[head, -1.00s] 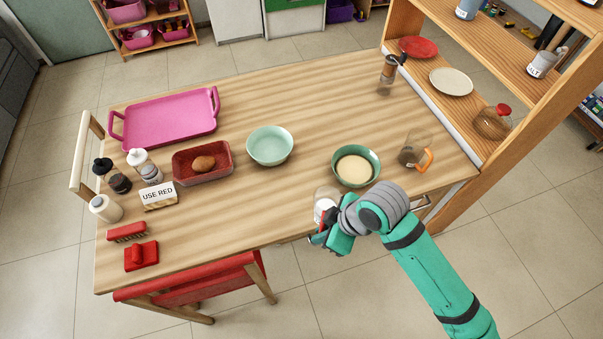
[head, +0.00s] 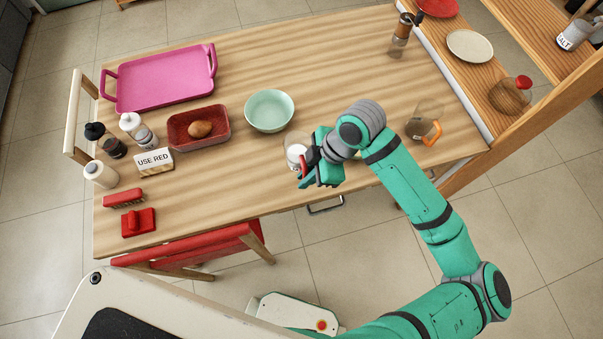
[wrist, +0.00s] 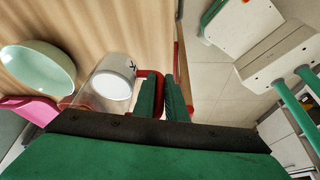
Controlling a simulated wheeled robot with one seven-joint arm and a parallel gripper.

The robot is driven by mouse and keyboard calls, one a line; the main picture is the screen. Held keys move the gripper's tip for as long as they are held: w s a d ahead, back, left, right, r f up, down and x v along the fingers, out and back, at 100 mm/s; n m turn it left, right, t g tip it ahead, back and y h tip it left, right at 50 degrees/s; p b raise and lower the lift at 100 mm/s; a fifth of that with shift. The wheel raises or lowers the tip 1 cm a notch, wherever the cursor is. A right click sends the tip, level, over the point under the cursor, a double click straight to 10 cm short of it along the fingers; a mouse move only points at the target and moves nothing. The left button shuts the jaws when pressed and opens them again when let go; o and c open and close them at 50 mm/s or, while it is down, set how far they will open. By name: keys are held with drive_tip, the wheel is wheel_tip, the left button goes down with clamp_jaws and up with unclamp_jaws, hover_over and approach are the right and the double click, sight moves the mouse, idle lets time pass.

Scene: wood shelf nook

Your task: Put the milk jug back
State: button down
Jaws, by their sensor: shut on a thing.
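The milk jug (head: 295,154) is clear with white milk inside and a red handle. My gripper (head: 311,168) is shut on its handle, over the front middle of the table. In the wrist view, the milk jug (wrist: 112,84) lies left of my gripper fingers (wrist: 164,92), which close around the red handle. I cannot tell whether the jug touches the table. A second clear jug (head: 418,116) with an orange handle stands at the table's right end.
A pale green bowl (head: 269,111) stands left of the jug. A red tray (head: 180,137) holds a brown lump (head: 200,129). A "USE RED" sign (head: 154,161), bottles and a pink tray (head: 160,82) are at left. A shelf (head: 550,72) stands at right. The table's back middle is clear.

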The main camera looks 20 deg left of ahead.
drive_tip(key=w+f, duration=0.1)
drive_tip(key=w+a+f, duration=0.1)
drive_tip(key=f, duration=0.1)
drive_tip(key=w+a+f, duration=0.1)
drive_tip(key=shift+w+f, duration=0.1)
drive_tip(key=shift+f, duration=0.2)
drive_tip(key=shift+w+a+f, duration=0.15)
drive_tip(key=shift+f, duration=1.6)
drive_tip(key=shift+f, duration=0.15)
drive_tip(key=c, duration=1.8)
unclamp_jaws()
drive_tip(key=v, duration=1.2)
